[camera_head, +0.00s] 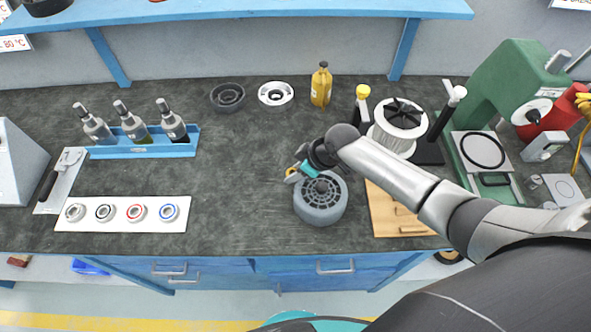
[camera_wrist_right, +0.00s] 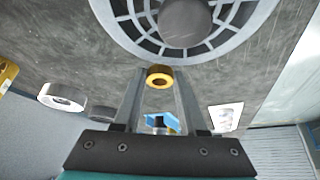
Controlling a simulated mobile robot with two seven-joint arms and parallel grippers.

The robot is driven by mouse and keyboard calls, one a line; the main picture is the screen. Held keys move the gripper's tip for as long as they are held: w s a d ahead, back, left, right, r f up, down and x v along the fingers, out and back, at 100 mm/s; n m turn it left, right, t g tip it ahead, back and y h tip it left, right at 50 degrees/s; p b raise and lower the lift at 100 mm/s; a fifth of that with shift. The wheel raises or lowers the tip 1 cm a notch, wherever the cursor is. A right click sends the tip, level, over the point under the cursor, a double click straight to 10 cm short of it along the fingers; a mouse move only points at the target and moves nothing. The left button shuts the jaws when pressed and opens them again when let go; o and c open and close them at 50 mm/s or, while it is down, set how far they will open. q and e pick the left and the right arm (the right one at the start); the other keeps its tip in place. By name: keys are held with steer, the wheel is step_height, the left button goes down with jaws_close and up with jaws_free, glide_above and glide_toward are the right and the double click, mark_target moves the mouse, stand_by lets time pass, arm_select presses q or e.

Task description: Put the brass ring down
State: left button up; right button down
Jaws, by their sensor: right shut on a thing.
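The brass ring (camera_wrist_right: 159,77) is a small yellow ring held between the fingertips of my right gripper (camera_wrist_right: 160,85) in the wrist view. In the head view the ring (camera_head: 291,177) shows small at the tip of my right gripper (camera_head: 295,173). It is just left of the upper edge of the grey round blower housing (camera_head: 320,214). The housing's vented grille (camera_wrist_right: 225,38) fills the top of the wrist view. I cannot tell how high the ring is above the bench. My left gripper is not in view.
The dark bench (camera_head: 235,165) is clear left of the housing. A white plate (camera_head: 75,226) bears several bearings at left. A blue bottle rack (camera_head: 150,151), a dark round part (camera_head: 228,96), a white round part (camera_head: 276,94) and a yellow bottle (camera_head: 321,87) stand behind. A wooden board (camera_head: 385,220) is right.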

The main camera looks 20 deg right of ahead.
steer(key=shift+c, duration=2.3)
jaws_free()
steer(key=shift+r, duration=0.2)
steer(key=p+v, duration=0.3)
steer(key=v, duration=0.9)
steer(key=shift+r, duration=0.35)
